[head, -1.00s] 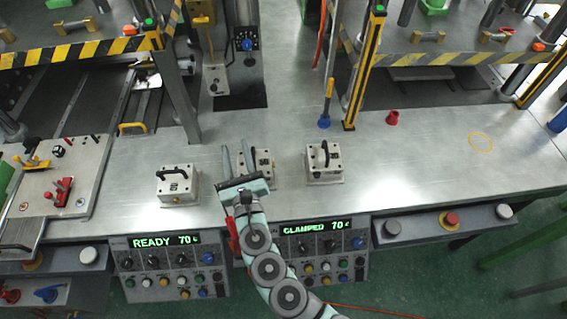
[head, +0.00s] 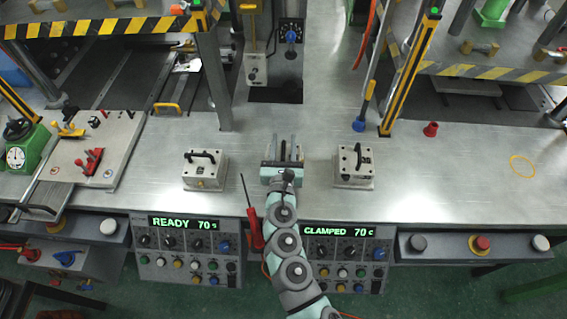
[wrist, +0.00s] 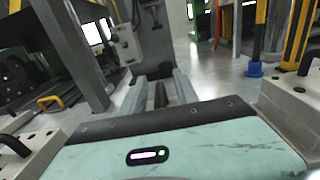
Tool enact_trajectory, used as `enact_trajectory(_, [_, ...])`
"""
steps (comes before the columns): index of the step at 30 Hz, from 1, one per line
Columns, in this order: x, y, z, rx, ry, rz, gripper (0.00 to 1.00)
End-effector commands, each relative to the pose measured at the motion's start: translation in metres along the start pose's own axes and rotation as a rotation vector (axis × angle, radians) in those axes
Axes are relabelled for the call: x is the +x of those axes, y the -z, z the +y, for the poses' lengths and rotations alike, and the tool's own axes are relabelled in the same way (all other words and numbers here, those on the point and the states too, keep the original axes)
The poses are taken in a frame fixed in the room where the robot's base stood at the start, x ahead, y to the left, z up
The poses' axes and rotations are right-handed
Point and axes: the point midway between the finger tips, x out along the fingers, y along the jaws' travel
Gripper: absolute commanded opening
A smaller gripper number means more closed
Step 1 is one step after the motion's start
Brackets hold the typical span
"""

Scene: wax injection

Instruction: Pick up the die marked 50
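Three pale metal dies with black handles stand in a row on the steel table: a left die (head: 205,178), a middle one mostly hidden under my gripper, and a right die (head: 350,180). Their markings are too small to read, so I cannot tell which is marked 50. My gripper (head: 284,145) is over the middle die, its two grey fingers pointing away from me. In the wrist view, my gripper (wrist: 160,92) is open, with a dark bar (wrist: 160,97), apparently the middle die's handle, between the fingers. I see no clear contact.
Control panels reading READY (head: 182,222) and CLAMPED (head: 338,231) line the front edge. A red screwdriver (head: 255,229) is left of my arm. The table at right is clear.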

Motion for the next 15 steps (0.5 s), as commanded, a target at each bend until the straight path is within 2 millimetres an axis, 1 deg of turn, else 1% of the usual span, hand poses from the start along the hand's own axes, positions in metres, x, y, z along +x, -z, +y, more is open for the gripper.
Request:
enact_trajectory(3, [0.0060, -0.0007, 0.0001, 0.002, 0.001, -0.001, 0.36])
enact_trajectory(10, [0.0062, -0.0007, 0.0004, 0.001, 0.000, -0.001, 0.36])
enact_trajectory(15, [0.0060, -0.0006, 0.0004, 0.001, 0.000, -0.001, 0.22])
